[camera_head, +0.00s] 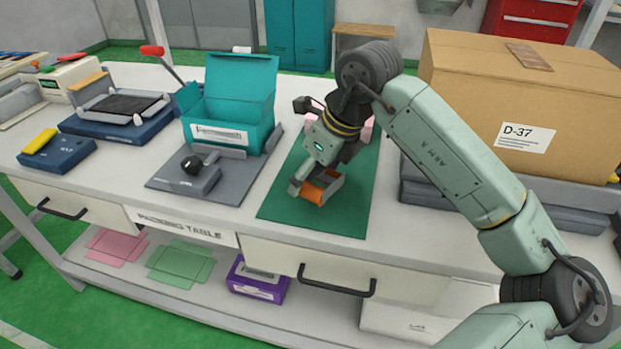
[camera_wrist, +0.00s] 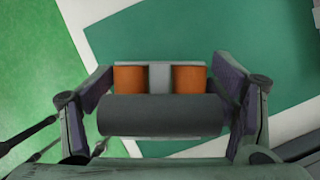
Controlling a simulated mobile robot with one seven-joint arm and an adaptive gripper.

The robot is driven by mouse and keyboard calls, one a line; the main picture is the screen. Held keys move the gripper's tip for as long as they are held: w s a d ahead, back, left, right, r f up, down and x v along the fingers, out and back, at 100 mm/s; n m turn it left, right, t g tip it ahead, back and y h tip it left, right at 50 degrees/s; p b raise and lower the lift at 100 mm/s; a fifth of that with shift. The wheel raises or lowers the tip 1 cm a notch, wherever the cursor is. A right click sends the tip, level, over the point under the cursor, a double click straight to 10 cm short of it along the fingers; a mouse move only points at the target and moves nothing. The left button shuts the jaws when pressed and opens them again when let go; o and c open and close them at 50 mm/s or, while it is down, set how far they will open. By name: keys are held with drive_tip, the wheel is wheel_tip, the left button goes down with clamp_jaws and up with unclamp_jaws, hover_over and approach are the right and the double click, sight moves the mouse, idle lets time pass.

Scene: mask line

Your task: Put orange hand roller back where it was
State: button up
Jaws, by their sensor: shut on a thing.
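The orange hand roller (camera_head: 313,192) is at my gripper, over the front part of the green mat (camera_head: 345,222). In the wrist view the roller shows two orange sections (camera_wrist: 130,79) with a grey piece between them and a dark grey cylinder in front. My gripper (camera_head: 318,184) points down, with a finger on each side of the roller. In the wrist view my gripper (camera_wrist: 166,92) is shut on it. I cannot tell whether the roller touches the mat.
Left of the mat, an open teal box (camera_head: 235,95) stands behind a grey fixture (camera_head: 165,180) with a black knob. A large cardboard box (camera_head: 470,100) stands on the right. Something pink is partly hidden behind my gripper. The mat's front right is clear.

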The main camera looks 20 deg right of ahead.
sight(331, 178)
drive_tip(key=shift+w, duration=0.3)
drive_tip(key=shift+f, duration=0.2)
drive_tip(key=shift+f+p, duration=0.55)
drive_tip(key=shift+f, duration=1.05)
drive_tip(key=shift+f, duration=0.15)
drive_tip(key=o, duration=1.1)
drive_tip(key=shift+c, duration=0.2)
drive_tip(key=b+v, duration=0.1)
drive_tip(key=v, duration=1.1)
drive_tip(key=shift+a, duration=0.1)
